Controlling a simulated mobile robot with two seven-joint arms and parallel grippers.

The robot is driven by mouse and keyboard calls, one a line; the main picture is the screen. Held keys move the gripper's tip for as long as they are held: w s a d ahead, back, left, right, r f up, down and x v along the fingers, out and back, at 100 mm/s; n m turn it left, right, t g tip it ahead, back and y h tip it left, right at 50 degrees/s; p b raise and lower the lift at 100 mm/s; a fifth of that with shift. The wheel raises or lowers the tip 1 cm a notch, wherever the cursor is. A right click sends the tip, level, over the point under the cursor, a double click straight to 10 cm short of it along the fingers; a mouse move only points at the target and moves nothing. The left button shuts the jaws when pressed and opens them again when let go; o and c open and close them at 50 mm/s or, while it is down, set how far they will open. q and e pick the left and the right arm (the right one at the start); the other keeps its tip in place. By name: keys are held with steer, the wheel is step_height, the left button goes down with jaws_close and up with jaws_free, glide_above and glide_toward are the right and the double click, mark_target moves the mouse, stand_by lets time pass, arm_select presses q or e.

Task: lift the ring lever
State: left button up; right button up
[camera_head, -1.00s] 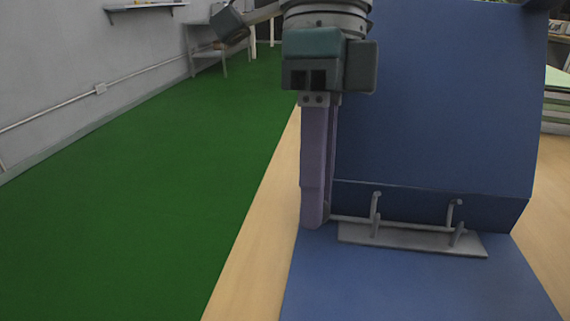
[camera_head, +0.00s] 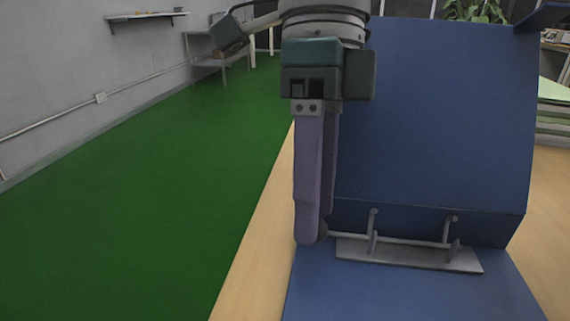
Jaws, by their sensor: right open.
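The lever is a thin grey bar (camera_head: 405,240) lying level along a grey base plate (camera_head: 408,257) with upright bent posts. It is fixed on the blue fixture. A dark rounded piece (camera_head: 322,230) shows at the bar's left end, partly hidden by a finger; I cannot tell whether it is the ring. My right gripper (camera_head: 318,228) points down with its long purple fingers open, at the left end of the bar. The near finger covers part of that end, and I cannot tell whether it touches. My left gripper is not in view.
A tall blue panel (camera_head: 430,120) rises behind the lever, close to the right of my gripper. The fixture's blue base (camera_head: 400,295) sits on a wooden surface (camera_head: 250,265). Green floor (camera_head: 130,230) lies open to the left. A wall shelf (camera_head: 147,17) is far off.

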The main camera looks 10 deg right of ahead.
step_height(320, 180, up, 19)
steer(key=p, duration=1.4)
steer(key=shift+c, duration=0.2)
